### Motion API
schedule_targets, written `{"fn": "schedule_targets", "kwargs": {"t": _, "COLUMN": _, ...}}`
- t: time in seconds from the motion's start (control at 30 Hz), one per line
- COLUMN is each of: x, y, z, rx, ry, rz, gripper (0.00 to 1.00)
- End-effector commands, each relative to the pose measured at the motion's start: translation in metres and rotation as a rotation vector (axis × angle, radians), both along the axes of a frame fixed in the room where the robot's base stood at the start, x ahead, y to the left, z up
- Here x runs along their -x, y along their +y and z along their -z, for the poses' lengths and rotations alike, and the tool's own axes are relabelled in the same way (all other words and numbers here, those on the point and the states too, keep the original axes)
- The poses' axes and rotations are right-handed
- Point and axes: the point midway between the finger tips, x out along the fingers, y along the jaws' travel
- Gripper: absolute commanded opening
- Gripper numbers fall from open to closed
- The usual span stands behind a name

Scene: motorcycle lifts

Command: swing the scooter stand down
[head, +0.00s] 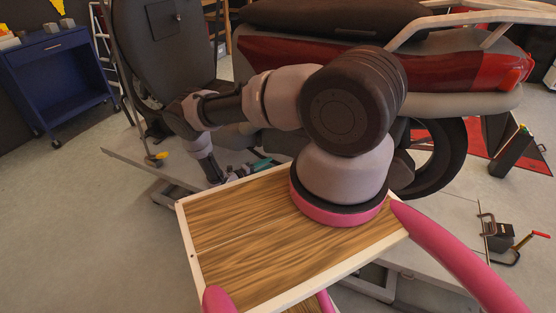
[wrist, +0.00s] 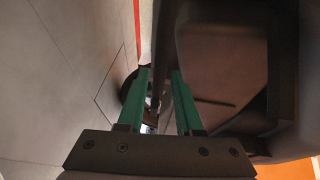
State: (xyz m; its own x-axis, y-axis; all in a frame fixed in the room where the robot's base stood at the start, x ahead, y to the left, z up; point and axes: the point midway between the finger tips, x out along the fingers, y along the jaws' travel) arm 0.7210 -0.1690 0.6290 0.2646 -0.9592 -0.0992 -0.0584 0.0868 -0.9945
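The scooter (head: 340,62), dark with red side panels, stands on a low grey lift behind my arm. Its underside also shows in the wrist view (wrist: 225,70), dark and close on the right. My gripper (wrist: 160,74) has two green fingers, set apart. Between them are a thin dark bar (wrist: 158,45) and a small metallic piece; I cannot tell for sure whether these are the stand, or whether a finger touches them. In the head view my gripper (head: 245,170) is low beside the scooter, partly hidden by my arm. The stand is not clearly visible there.
The lift platform (head: 135,158) runs under the scooter. The rear wheel (head: 440,155) is at right. A blue cart (head: 60,80) stands at back left. A black tool with a red handle (head: 515,240) is on the right. The floor at left is clear.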

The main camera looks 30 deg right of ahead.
Motion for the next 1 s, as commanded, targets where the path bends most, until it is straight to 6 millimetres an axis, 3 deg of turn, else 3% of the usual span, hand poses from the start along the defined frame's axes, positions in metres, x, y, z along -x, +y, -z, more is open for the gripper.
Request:
{"fn": "schedule_targets", "kwargs": {"t": 0.1, "x": -0.006, "y": -0.025, "z": 0.002, "rx": -0.001, "ry": -0.001, "rz": 0.005, "gripper": 0.34}}
{"fn": "schedule_targets", "kwargs": {"t": 0.33, "x": -0.014, "y": -0.056, "z": 0.006, "rx": -0.002, "ry": 0.0, "rz": 0.004, "gripper": 0.34}}
{"fn": "schedule_targets", "kwargs": {"t": 0.77, "x": -0.018, "y": -0.065, "z": 0.007, "rx": -0.002, "ry": -0.001, "rz": 0.001, "gripper": 0.34}}
{"fn": "schedule_targets", "kwargs": {"t": 0.8, "x": -0.018, "y": -0.065, "z": 0.007, "rx": -0.002, "ry": -0.001, "rz": 0.001, "gripper": 0.19}}
{"fn": "schedule_targets", "kwargs": {"t": 0.87, "x": -0.018, "y": -0.065, "z": 0.007, "rx": -0.002, "ry": -0.001, "rz": 0.001, "gripper": 0.0}}
{"fn": "schedule_targets", "kwargs": {"t": 1.0, "x": -0.018, "y": -0.065, "z": 0.007, "rx": -0.002, "ry": -0.001, "rz": 0.001, "gripper": 0.0}}
